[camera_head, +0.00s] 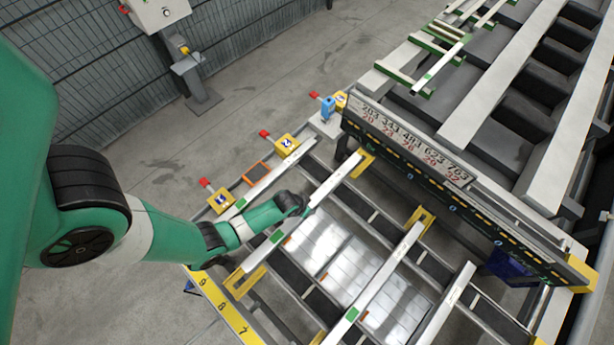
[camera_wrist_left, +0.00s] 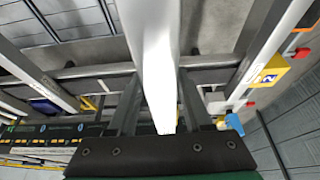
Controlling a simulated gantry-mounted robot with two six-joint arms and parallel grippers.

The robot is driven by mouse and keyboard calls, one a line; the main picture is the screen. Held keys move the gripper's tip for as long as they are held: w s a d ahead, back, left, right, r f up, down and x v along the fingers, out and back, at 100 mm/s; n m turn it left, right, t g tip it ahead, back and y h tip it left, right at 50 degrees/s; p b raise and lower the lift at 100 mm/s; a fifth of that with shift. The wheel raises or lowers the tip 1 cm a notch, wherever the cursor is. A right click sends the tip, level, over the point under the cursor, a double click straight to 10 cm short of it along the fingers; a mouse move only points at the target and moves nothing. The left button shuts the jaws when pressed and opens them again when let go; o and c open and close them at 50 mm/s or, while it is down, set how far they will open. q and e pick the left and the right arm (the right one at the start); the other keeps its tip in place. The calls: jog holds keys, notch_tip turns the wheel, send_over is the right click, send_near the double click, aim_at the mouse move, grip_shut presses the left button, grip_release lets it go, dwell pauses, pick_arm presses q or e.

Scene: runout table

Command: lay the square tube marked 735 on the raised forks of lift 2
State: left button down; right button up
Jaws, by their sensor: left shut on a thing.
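My left gripper (camera_head: 306,209) is shut on a pale square tube (camera_head: 336,181). In the left wrist view the tube (camera_wrist_left: 155,60) runs between the two fingers (camera_wrist_left: 158,105). In the head view it slants from a yellow fork (camera_head: 364,163) near the board to another yellow fork (camera_head: 249,282) at lower left; I cannot tell whether it touches them. A green patch shows near its lower end. I cannot read a 735 on any tube. A yellow box marked 2 (camera_head: 287,144) stands left of the tube and also shows in the left wrist view (camera_wrist_left: 270,74). My right gripper is out of view.
More pale tubes lie parallel at right (camera_head: 375,283) and far right (camera_head: 446,302). A board with printed numbers (camera_head: 414,140) spans the far side. Other yellow boxes (camera_head: 221,200), a blue object (camera_head: 327,108) and a yellow numbered strip (camera_head: 226,308) line the edges.

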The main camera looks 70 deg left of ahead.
pick_arm(q)
notch_tip(320, 180, down, 6)
jog(key=b, duration=0.4)
jog(key=shift+b, duration=0.4)
jog(key=shift+c, duration=1.2)
grip_release()
jog(key=p+v, duration=0.8)
jog(key=v, duration=0.3)
jog(key=shift+s+r, duration=0.1)
jog(key=shift+r, duration=0.25)
jog(key=shift+d, duration=0.1)
jog(key=shift+f, duration=0.1)
